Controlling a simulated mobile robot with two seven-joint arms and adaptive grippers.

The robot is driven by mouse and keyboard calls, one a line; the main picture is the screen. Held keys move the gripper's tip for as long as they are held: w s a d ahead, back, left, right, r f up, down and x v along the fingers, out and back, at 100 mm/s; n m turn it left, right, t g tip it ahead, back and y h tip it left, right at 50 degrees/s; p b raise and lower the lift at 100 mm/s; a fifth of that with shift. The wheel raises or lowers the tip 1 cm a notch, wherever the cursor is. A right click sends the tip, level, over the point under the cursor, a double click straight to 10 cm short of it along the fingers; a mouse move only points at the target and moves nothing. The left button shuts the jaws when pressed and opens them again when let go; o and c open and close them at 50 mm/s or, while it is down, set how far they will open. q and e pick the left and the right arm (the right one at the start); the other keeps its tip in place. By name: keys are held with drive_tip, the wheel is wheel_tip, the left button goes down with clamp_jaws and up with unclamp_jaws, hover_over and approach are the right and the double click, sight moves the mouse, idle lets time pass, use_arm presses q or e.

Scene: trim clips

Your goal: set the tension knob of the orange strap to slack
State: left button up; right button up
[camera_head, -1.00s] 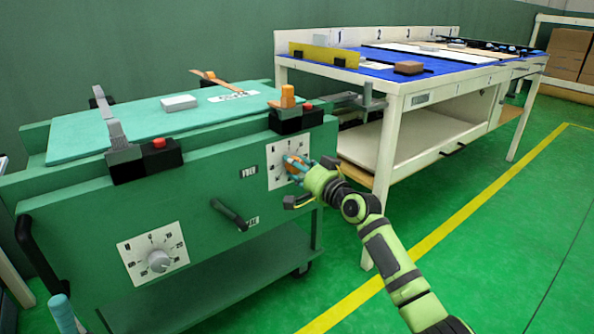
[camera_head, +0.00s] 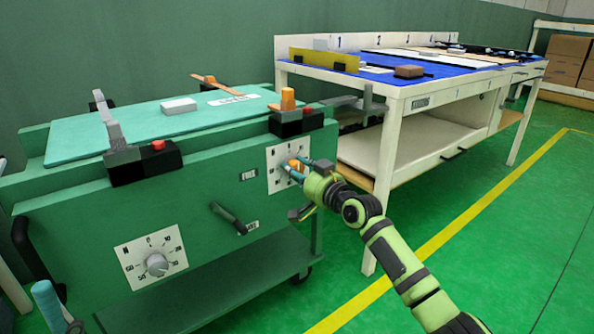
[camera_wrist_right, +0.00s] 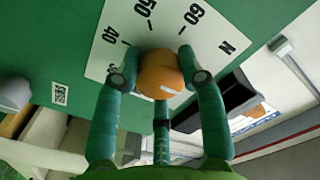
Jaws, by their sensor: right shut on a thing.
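The orange tension knob (camera_head: 295,166) sits on a white dial plate (camera_head: 275,182) at the right of the green cart's front. My right gripper (camera_head: 303,171) is shut on this knob, its fingers on either side. In the right wrist view, the orange knob (camera_wrist_right: 161,73) lies between my fingers; dial marks 40, 50, 60 and N show around it. A pale mark shows on the knob, but I cannot tell its setting. A teal finger, apparently of my left gripper (camera_head: 48,300), shows at the lower left.
A grey knob (camera_head: 157,265) on a second dial is at the cart's left. A black lever (camera_head: 229,217) sticks out between the dials. Black clamp blocks with red buttons (camera_head: 158,145) line the top edge. A white workbench (camera_head: 388,180) stands close at right.

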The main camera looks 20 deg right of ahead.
drive_tip(key=shift+f, duration=0.15)
drive_tip(key=o, duration=1.1)
drive_tip(key=shift+o, duration=0.2)
drive_tip(key=v, duration=1.2)
drive_tip(key=shift+a, duration=0.15)
